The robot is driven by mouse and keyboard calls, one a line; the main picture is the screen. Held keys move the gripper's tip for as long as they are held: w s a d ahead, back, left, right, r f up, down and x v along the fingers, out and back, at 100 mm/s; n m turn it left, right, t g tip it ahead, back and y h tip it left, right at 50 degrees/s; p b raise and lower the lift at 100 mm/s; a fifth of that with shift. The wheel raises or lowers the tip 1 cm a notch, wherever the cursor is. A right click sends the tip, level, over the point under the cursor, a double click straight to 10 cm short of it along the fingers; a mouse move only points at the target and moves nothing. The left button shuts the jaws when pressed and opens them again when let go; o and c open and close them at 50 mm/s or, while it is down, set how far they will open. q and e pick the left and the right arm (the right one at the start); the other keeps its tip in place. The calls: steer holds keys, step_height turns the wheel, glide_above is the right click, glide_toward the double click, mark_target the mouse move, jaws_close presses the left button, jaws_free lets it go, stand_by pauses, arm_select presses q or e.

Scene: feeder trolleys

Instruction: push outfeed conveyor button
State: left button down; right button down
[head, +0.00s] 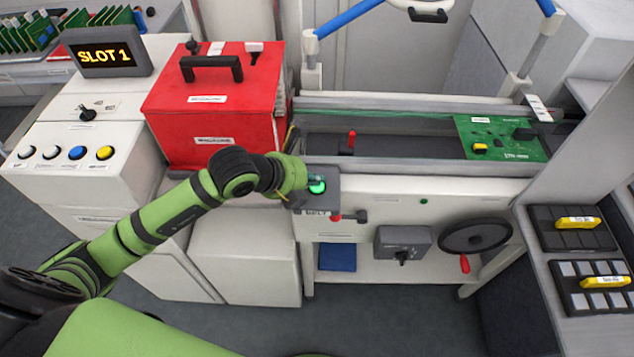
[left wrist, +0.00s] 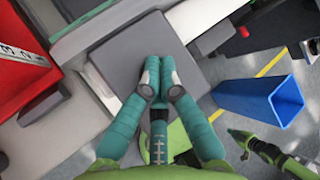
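The outfeed conveyor button (head: 317,187) glows green on top of a small grey box (head: 327,203) with a label that seems to read BELT, at the conveyor's front left corner. My left gripper (head: 305,186) reaches over this box, right at the button; contact cannot be made out. In the left wrist view the left gripper's teal fingers (left wrist: 158,76) are shut with tips together and nothing between them. They point at the grey box top (left wrist: 140,50), and the button is hidden there. Part of my right arm, seemingly with its gripper (left wrist: 240,138), shows small at the lower right.
A red magazine (head: 212,115) stands left of the box. A control panel with several buttons (head: 65,153) and a SLOT 1 display (head: 105,56) are further left. A green circuit board (head: 500,138) lies on the conveyor. A handwheel (head: 475,237) sits below. A blue bin (left wrist: 240,98) shows right.

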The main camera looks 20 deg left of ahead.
arm_select(q)
steer(key=shift+r, duration=0.4)
steer(key=shift+r+p, duration=2.25)
steer(key=shift+r, duration=0.8)
steer(key=shift+d, duration=0.1)
